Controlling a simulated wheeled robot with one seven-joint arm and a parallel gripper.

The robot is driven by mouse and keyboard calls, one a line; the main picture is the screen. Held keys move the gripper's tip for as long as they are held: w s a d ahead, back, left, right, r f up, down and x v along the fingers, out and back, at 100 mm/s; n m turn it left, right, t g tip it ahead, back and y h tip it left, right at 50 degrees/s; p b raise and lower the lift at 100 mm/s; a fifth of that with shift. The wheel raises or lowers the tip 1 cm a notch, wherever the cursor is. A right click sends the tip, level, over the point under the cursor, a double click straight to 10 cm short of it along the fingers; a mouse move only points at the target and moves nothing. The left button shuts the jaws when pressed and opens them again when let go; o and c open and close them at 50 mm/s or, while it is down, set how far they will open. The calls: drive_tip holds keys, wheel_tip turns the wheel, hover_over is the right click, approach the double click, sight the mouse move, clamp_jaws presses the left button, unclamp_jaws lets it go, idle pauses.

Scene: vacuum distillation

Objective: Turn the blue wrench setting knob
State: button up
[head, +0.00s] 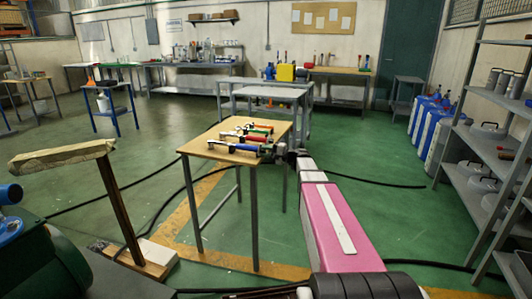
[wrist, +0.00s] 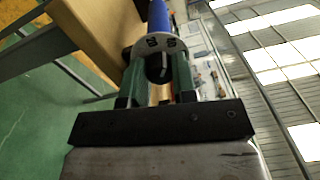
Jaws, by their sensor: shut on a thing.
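The blue wrench (head: 242,147) lies across the near right part of the wooden table (head: 200,148), with its end towards my arm. In the wrist view its blue handle (wrist: 159,14) points away from me, behind a pale ring with dark markings (wrist: 153,44). The wrench's dark setting knob (wrist: 156,71) sits between the green fingers of my gripper (wrist: 156,82), one on each side, and they are shut on it. In the head view my gripper (head: 284,152) is small and dark at the table's right edge. Finger contact is partly shadowed.
Several other wrenches, including a red one (head: 257,128), lie just behind on the same table. A post with a pale wrapped top (head: 62,155) stands at left. A grey shelf (head: 492,145) stands at right. Black cables cross the green floor.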

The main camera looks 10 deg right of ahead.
drive_tip(key=n, duration=0.7)
drive_tip(key=shift+f, duration=0.1)
idle(0.4)
drive_tip(key=o, duration=0.9)
drive_tip(key=shift+o, duration=0.2)
